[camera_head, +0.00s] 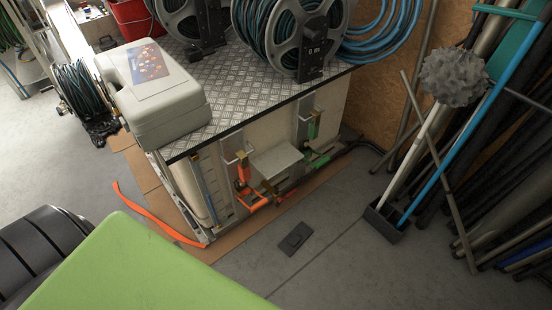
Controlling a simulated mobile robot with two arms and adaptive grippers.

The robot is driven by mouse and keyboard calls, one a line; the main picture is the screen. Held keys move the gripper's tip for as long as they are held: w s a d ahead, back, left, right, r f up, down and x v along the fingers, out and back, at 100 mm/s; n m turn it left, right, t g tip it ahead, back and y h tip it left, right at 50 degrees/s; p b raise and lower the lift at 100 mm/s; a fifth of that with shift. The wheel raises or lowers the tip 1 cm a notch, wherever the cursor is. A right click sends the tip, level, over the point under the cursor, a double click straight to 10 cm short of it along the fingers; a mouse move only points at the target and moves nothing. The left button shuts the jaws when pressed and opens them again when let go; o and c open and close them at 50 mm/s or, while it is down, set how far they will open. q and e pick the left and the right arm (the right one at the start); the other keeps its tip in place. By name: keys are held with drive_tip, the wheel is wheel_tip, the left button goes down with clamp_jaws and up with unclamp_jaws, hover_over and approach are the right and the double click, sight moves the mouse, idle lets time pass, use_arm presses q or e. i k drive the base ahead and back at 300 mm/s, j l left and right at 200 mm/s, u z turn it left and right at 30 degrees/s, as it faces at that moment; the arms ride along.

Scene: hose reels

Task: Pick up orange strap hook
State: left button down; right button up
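An orange strap (243,172) with an orange, hook-like loop (250,200) at its lower end hangs on the front of the white cabinet (325,105). It hangs below a small metal bracket, left of a pale square plate. Its exact hook shape is too small to tell. A flat orange strap (150,215) lies curved on the floor at the cabinet's left and runs to its near corner. Neither of my grippers is in view.
A tread-plate top (230,85) carries hose reels (290,35) and a grey case (150,85). Green straps (314,125) hang right of the orange one. A brush (455,75) and poles lean at the right. The floor (330,270) before the cabinet is mostly clear.

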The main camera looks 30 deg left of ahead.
sight(244, 168)
drive_tip(key=u, duration=1.2)
drive_tip(key=i+l, duration=0.15)
drive_tip(key=l, duration=0.15)
drive_tip(key=i+l+u, duration=0.15)
drive_tip(key=i+l, duration=0.15)
drive_tip(key=l, duration=0.25)
drive_tip(key=u, duration=0.05)
